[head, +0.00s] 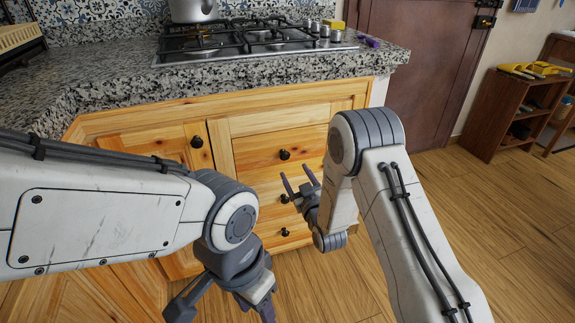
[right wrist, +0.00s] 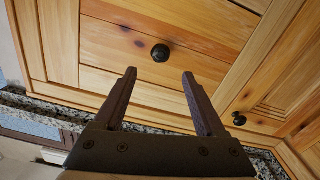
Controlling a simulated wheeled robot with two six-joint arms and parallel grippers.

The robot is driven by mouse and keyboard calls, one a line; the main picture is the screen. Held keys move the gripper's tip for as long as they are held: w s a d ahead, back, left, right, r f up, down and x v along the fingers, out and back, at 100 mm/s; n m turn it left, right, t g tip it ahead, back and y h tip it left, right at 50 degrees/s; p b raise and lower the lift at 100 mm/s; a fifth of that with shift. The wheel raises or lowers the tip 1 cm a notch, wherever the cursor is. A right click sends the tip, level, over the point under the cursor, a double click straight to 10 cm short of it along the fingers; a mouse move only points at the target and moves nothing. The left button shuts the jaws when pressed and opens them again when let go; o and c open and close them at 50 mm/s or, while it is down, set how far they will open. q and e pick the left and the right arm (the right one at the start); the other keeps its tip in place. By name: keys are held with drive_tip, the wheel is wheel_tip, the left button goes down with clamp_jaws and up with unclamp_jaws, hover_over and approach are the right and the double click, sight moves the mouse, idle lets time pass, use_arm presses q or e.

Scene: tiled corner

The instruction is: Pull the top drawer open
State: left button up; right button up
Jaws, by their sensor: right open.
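The top drawer (head: 262,153) is a light wooden front below the counter, flush with the cabinet, with a round black knob (head: 284,155). In the right wrist view, which is turned over, the same drawer (right wrist: 110,45) and its knob (right wrist: 160,53) lie ahead of the fingers. My right gripper (head: 294,174) is open and empty in front of the drawers, its two fingers pointing at the cabinet. In the wrist view the knob shows between and beyond the fingertips (right wrist: 160,73), not touched. My left gripper (head: 224,311) is low at the bottom, fingers spread and empty.
Lower drawers with knobs (head: 285,232) sit below, partly behind my right gripper. A cabinet door (head: 165,150) with a knob is to the left. The granite counter (head: 110,85) with a gas hob (head: 255,40) overhangs above. Wooden floor (head: 480,215) is clear at right.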

sight(285, 157)
drive_tip(key=b+x, duration=0.1)
drive_tip(key=x, duration=0.7)
drive_tip(key=shift+b, duration=0.3)
drive_tip(key=shift+s, duration=0.1)
clamp_jaws()
idle(0.9)
